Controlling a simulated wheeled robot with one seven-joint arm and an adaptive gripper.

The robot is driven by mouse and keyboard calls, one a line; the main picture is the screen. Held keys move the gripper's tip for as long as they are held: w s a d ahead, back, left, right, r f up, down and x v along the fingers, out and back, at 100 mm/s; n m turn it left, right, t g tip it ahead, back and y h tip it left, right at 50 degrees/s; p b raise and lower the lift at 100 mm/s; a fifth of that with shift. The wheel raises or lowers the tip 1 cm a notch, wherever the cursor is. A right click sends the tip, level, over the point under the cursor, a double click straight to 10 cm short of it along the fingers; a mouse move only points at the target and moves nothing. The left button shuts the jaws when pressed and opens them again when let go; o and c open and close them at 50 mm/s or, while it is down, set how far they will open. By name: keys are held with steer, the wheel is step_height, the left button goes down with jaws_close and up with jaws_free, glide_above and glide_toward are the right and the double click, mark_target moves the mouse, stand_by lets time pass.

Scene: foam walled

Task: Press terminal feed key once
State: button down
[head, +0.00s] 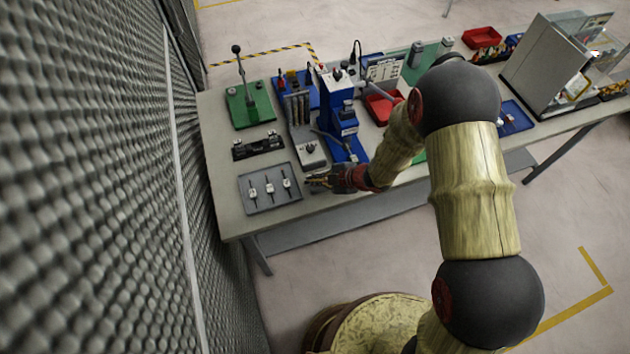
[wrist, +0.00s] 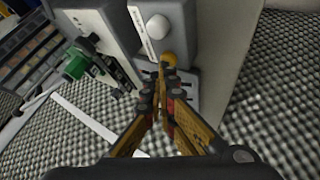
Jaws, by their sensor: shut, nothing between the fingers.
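My gripper (head: 316,181) is shut and empty near the front edge of the workbench, just in front of a small grey unit (head: 311,154). In the wrist view my gripper (wrist: 162,82) has its fingertips together, pointing at a grey housing (wrist: 183,35). The housing carries a white round button (wrist: 158,26) beside a pale label strip. A yellow-orange round button (wrist: 169,59) sits just beyond the fingertips, partly hidden by them. I cannot tell whether the tips touch it. No lettering is readable, so I cannot tell which button is the terminal feed key.
A grey tray (head: 258,203) with several small parts lies left of my gripper. A blue upright machine (head: 337,105) and a red bin (head: 381,106) stand behind. A green-based lever press (head: 247,105) is at the back left. A textured foam wall (head: 85,180) borders the left side.

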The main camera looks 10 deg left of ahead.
steer(key=shift+r, duration=0.1)
steer(key=shift+r+p, duration=0.75)
steer(key=shift+r, duration=0.1)
steer(key=shift+r, duration=0.1)
step_height(320, 180, up, 5)
steer(key=p, duration=0.4)
stand_by(0.6)
